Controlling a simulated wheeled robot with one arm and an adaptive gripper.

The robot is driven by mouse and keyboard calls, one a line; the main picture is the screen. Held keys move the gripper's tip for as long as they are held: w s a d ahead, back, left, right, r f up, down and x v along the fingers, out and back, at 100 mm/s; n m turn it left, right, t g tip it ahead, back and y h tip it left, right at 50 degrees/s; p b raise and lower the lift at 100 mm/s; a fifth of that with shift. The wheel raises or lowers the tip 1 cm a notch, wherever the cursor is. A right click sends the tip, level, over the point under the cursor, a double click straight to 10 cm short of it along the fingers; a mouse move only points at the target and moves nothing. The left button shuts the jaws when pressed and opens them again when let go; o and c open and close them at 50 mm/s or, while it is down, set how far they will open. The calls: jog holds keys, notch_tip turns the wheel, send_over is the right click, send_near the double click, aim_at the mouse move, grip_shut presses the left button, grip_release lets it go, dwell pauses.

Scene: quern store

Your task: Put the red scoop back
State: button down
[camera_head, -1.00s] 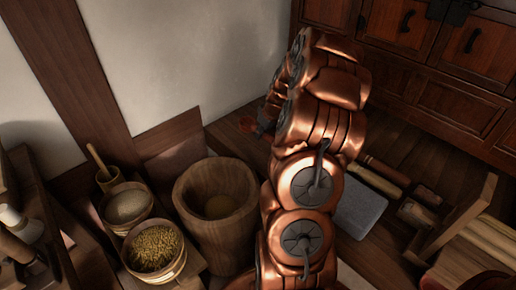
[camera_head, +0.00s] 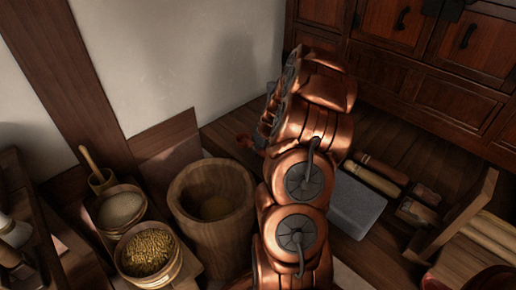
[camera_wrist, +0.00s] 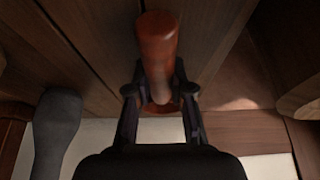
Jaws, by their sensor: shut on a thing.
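The red scoop (camera_wrist: 157,48) is in my gripper (camera_wrist: 160,92) in the wrist view. Its rounded red-brown end points up the picture between the fingers, and a reddish part shows lower, behind the fingertips. My gripper is shut on it. My arm hides most of my gripper there, and I cannot tell the scoop's full shape.
A tall wooden mortar (camera_head: 213,213) stands left of my arm. Tubs of grain (camera_head: 148,252) and pale meal (camera_head: 121,210) stand further left. A grey slab (camera_head: 356,205) and wooden tools (camera_head: 380,172) lie at right, before a cabinet (camera_head: 420,85). A grey rounded object (camera_wrist: 57,130) shows at left in the wrist view.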

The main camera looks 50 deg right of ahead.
jog(key=c, duration=1)
grip_release()
jog(key=p+v, duration=0.3)
jog(key=v, duration=0.9)
jog(key=s+a+r+n+g+y, duration=0.1)
jog(key=s+a+r+g, duration=0.15)
jog(key=a, duration=1.15)
jog(key=s+a+r+g+y, duration=0.1)
jog(key=s+a+r, duration=0.25)
jog(key=a, duration=0.95)
jog(key=s+a+r+g, duration=0.1)
jog(key=s+a, duration=0.2)
jog(key=s, duration=0.4)
jog(key=s+a+r+g+h, duration=0.1)
jog(key=s+a+g, duration=0.1)
jog(key=s+a, duration=0.2)
jog(key=s+a+r+g+h, duration=0.1)
jog(key=s+a+g, duration=0.1)
jog(key=s, duration=0.8)
jog(key=shift+a+r+m, duration=0.2)
jog(key=shift+a+m, duration=0.1)
jog(key=shift+a, duration=0.45)
